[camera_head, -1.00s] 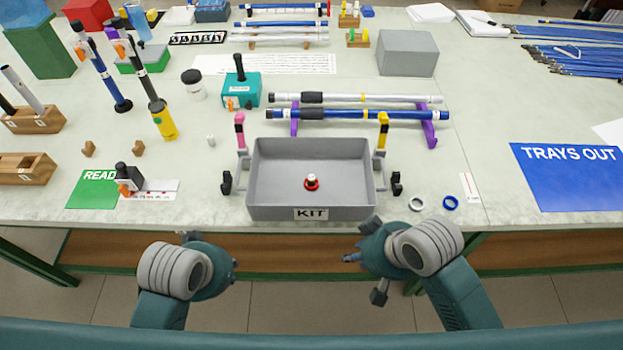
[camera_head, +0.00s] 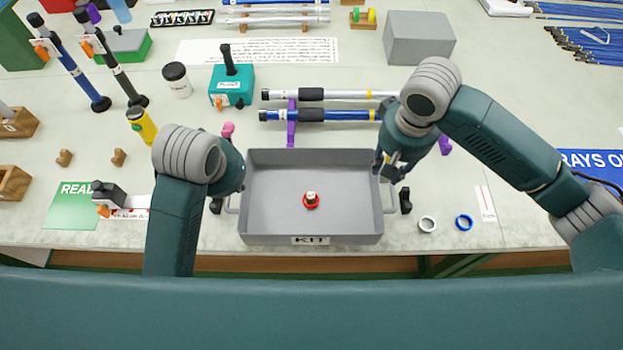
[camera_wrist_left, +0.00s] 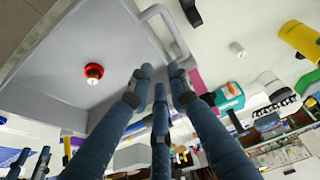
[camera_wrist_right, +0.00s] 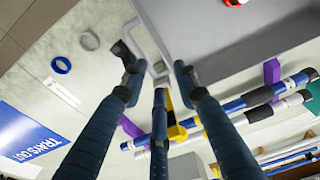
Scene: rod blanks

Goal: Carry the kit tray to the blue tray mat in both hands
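The grey kit tray (camera_head: 268,212) sits on the table near its front edge, with a wire-like handle on each side. A red-based piece with a pale top (camera_head: 311,201) stands inside. My left gripper (camera_wrist_left: 160,74) is open and empty, its fingertips close to the left handle (camera_wrist_left: 176,32). In the head view its fingers are mostly hidden behind my wrist. My right gripper (camera_wrist_right: 159,72) is open beside the tray's right side; it also shows in the head view (camera_head: 389,168). I cannot tell whether any finger touches a handle. The blue tray mat (camera_head: 605,162), marked TRAYS OUT, is partly visible at the right edge.
A rack with a silver rod and a blue rod (camera_head: 330,115) stands just behind the tray. A grey ring (camera_head: 427,224) and a blue ring (camera_head: 464,222) lie to its right. A green mat (camera_head: 72,206) lies at left. A grey block (camera_head: 418,38) stands farther back.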

